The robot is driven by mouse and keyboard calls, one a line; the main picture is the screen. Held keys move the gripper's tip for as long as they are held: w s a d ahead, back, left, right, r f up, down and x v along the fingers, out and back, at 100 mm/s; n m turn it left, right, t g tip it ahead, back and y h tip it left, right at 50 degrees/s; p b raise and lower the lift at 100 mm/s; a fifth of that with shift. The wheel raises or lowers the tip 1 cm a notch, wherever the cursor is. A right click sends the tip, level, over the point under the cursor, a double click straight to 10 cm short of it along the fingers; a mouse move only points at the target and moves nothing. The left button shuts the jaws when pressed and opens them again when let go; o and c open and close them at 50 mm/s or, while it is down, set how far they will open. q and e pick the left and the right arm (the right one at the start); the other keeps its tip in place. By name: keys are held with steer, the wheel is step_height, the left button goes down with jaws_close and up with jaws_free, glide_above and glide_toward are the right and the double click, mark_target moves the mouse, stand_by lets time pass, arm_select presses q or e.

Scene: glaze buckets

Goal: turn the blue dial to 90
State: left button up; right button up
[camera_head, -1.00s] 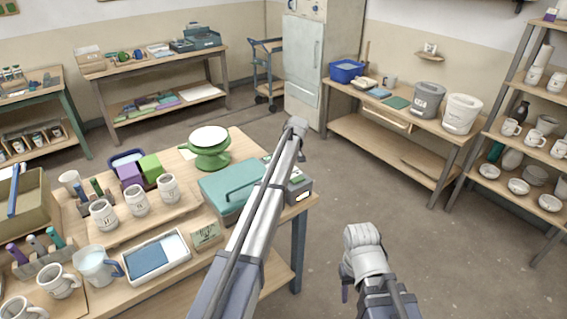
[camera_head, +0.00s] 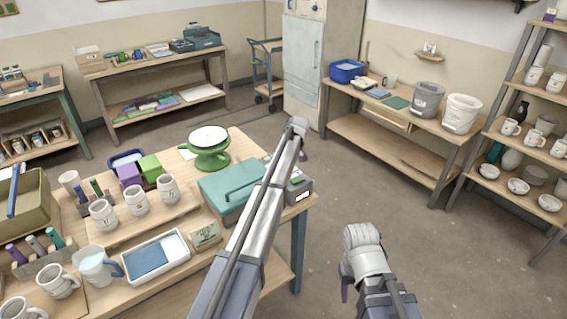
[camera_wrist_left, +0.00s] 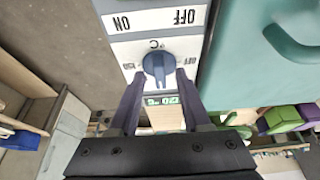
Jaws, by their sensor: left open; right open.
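My left gripper (camera_wrist_left: 160,77) is open, one finger at each side of the dial, with small gaps apparent. In the head view the grey device (camera_head: 300,190) stands at the table corner beside the teal box; its dial is hidden there. My right gripper (camera_head: 345,291) is open and empty above the floor.
The teal box (camera_head: 232,188) with its handle is close beside the device. A green turntable (camera_head: 208,150), several mugs and a white tray (camera_head: 178,242) share the wooden table. Floor right of the table is clear.

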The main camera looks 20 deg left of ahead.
arm_select(q)
steer(key=shift+r, duration=0.15)
steer(key=p+v, duration=0.7)
steer(key=shift+r, duration=0.2)
steer(key=shift+s+d, duration=0.1)
steer(key=shift+d, duration=0.05)
steer(key=s+d+m+g, duration=0.1)
steer(key=s+d+m, duration=0.3)
steer(key=s, duration=1.1)
steer(key=s+d+f+m+g+h, duration=0.1)
steer(key=s+d+m, duration=0.4)
steer(key=s, duration=1)
steer(key=s+d+m+g+h, duration=0.1)
steer(key=s+d+m, duration=0.4)
steer(key=s, duration=1.1)
steer(key=d, duration=0.3)
steer(key=shift+d+f, duration=0.25)
steer(key=shift+d, duration=0.1)
steer(key=shift+w, duration=0.15)
